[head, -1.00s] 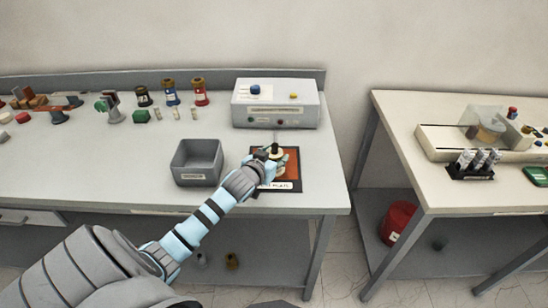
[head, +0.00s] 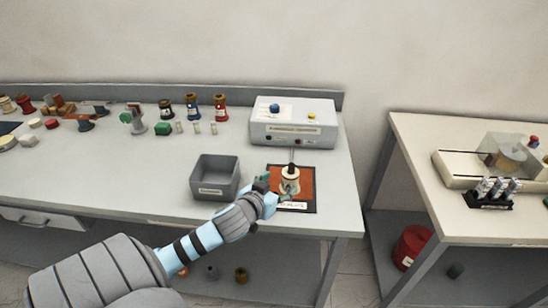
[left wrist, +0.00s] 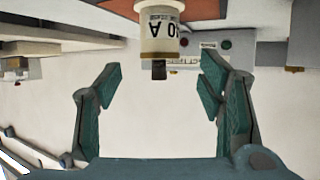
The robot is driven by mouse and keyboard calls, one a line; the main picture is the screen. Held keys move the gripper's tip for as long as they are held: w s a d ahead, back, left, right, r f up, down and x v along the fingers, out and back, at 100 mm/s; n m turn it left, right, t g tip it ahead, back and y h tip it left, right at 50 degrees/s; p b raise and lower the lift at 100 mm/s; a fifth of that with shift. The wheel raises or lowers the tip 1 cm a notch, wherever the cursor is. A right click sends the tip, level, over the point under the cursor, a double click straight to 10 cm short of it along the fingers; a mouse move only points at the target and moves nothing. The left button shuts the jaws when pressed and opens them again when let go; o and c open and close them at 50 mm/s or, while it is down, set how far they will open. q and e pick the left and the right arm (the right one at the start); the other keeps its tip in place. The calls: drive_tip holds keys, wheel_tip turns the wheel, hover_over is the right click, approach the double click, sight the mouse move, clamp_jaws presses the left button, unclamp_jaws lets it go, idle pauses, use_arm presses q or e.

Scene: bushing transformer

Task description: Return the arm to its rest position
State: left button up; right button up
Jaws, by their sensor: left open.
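My left gripper (head: 268,187) is just in front and to the left of a cream bushing (head: 290,181) with a dark top, which stands on the orange-brown mat (head: 307,182). In the left wrist view the two teal fingers of the left gripper (left wrist: 160,85) are spread wide. The bushing (left wrist: 158,35) shows beyond the fingertips there, with clear space between it and the fingers. The gripper is empty. My right gripper does not show in either view.
A grey box (head: 214,178) stands left of my gripper, close to the forearm. A grey test unit (head: 294,124) is behind the mat. Several spools and small parts stand at the back left. A second table (head: 415,170) is to the right, across a gap.

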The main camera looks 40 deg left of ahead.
use_arm(q)
drive_tip(key=v, duration=0.2)
drive_tip(key=shift+s+d+r, duration=0.1)
drive_tip(key=shift+s+r, duration=0.1)
drive_tip(key=shift+s, duration=0.15)
